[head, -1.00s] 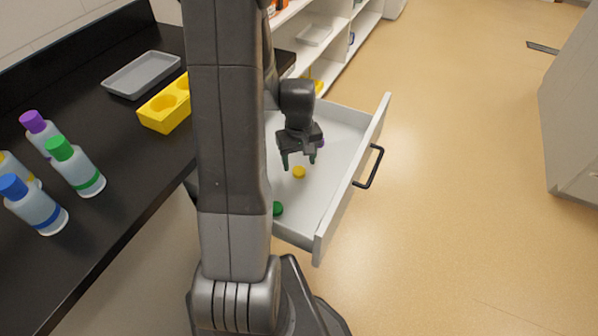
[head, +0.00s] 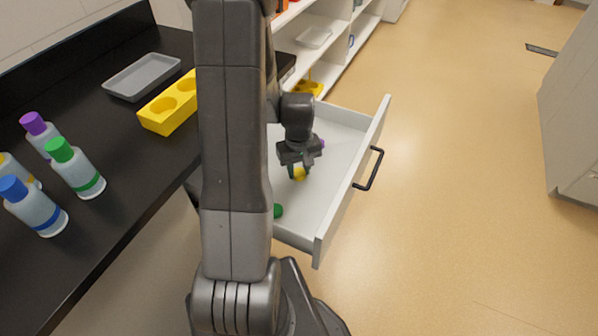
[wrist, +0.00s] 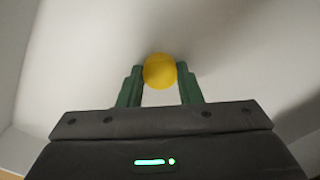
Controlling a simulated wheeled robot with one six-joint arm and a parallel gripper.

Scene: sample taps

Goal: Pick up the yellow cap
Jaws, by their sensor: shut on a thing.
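The yellow cap (head: 299,174) is in the open white drawer (head: 334,190), between the green fingertips of my gripper (head: 299,172). In the wrist view the round yellow cap (wrist: 159,71) sits between the two green fingers (wrist: 160,84), which are shut on its sides. The head view does not clearly show whether the cap touches the drawer floor. A green cap (head: 278,211) lies nearer in the same drawer, partly behind my arm. A bit of a purple thing (head: 321,143) shows just beyond my gripper.
The drawer's black handle (head: 369,168) sticks out to the right. On the black counter at left stand several capped bottles (head: 76,168), a yellow holder (head: 169,108) and a grey tray (head: 142,75). White shelves (head: 330,60) stand behind.

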